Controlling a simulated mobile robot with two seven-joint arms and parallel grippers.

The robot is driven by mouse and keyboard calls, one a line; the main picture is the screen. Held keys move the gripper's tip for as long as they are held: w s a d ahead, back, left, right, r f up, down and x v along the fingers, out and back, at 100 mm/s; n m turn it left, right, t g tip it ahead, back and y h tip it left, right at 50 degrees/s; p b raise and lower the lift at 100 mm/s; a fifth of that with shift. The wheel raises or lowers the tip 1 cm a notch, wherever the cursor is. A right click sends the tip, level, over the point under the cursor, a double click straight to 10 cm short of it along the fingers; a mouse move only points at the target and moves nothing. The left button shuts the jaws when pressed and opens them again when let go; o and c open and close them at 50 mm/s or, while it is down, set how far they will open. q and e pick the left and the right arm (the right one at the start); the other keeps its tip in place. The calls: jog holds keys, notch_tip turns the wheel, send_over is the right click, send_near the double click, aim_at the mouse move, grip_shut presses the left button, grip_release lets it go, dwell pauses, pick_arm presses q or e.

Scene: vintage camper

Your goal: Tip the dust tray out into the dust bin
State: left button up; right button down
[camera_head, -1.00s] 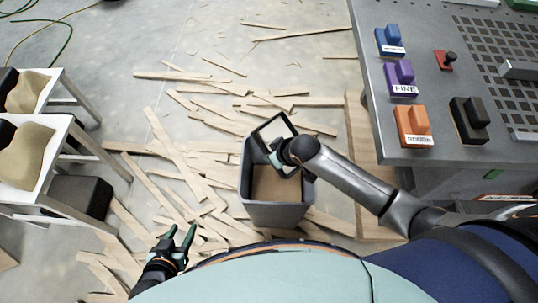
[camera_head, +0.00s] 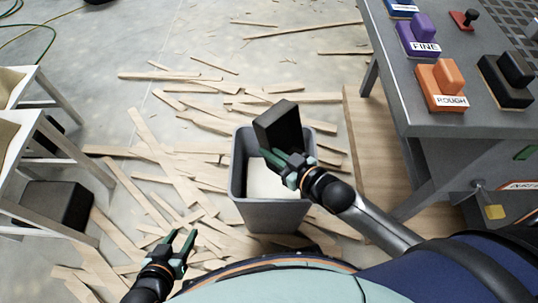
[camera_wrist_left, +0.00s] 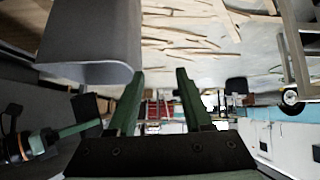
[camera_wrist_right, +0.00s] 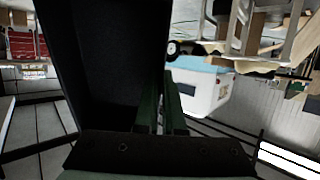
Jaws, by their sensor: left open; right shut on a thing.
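The dust bin (camera_head: 270,215) is a grey, open-topped bin on the floor, with a pale bottom or contents inside. The black dust tray (camera_head: 279,127) is tilted steeply over the bin's mouth, its dark underside or inside facing the head view. My right gripper (camera_head: 284,165) is shut on the tray's edge above the bin. In the right wrist view the tray (camera_wrist_right: 100,60) fills the left half, dark and held at the fingers. My left gripper (camera_head: 184,245) is open and empty, low at the left of the bin. The bin's wall (camera_wrist_left: 95,40) shows in the left wrist view.
Wooden strips (camera_head: 160,165) lie scattered over the floor around the bin. A grey workbench (camera_head: 440,125) with orange and purple sanding blocks stands at the right. White stools (camera_head: 45,135) and a black box (camera_head: 57,205) stand at the left.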

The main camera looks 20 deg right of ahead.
jog(key=shift+t+y+b, duration=0.3)
jog(key=shift+t+b, duration=0.2)
jog(key=shift+b, duration=0.55)
pick_arm(q)
jog(key=w+r+m+t+h, duration=0.1)
jog(key=w+r+t, duration=0.4)
jog(key=r, duration=0.6)
jog(key=shift+w+a, duration=0.15)
jog(key=shift+w, duration=0.9)
jog(key=shift+s+f, duration=0.1)
